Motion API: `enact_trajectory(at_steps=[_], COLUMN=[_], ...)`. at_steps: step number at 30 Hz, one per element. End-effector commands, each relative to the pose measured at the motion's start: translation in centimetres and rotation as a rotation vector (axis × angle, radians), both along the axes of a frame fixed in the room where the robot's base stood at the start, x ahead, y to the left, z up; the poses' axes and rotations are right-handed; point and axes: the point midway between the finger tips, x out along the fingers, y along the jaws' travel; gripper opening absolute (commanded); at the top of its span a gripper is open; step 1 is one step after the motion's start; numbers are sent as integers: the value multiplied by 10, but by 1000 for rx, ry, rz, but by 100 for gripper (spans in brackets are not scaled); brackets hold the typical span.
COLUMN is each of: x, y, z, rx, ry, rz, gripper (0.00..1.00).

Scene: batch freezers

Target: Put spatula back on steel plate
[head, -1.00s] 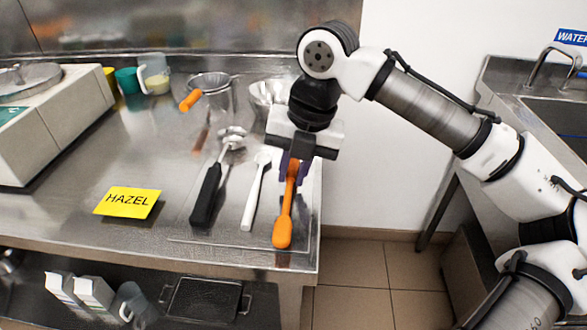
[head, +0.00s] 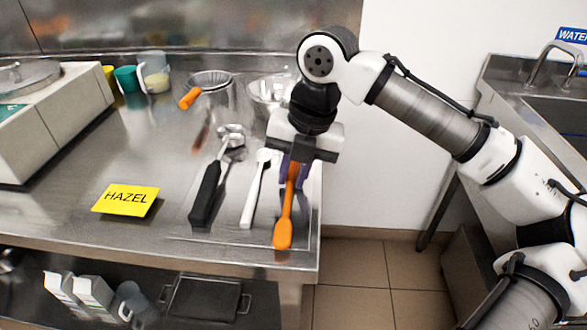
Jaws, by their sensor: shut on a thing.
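An orange spatula (head: 284,225) is at the right end of the steel plate (head: 228,222), its rounded orange end toward the plate's front edge. My gripper (head: 293,172) points down over it, its purple fingers on either side of the spatula's upper part, shut on it. The spatula looks to lie at or very close to the plate's surface; I cannot tell whether it touches. A white spatula (head: 254,195) and a black-handled scoop (head: 207,190) lie to its left on the plate, roughly side by side with it.
A yellow HAZEL card (head: 126,200) lies on the steel counter (head: 100,232) to the left. A metal pitcher (head: 224,98) with an orange-handled strainer, a metal bowl (head: 270,92) and cups (head: 154,72) stand behind. The counter ends just right of the plate.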

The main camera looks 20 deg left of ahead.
Motion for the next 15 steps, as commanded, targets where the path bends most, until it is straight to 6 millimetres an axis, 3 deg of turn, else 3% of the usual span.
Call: enact_trajectory(at_steps=[15], x=[-1], y=[0], z=[-14], rx=[-5], ry=[5], rz=[3], gripper=[0])
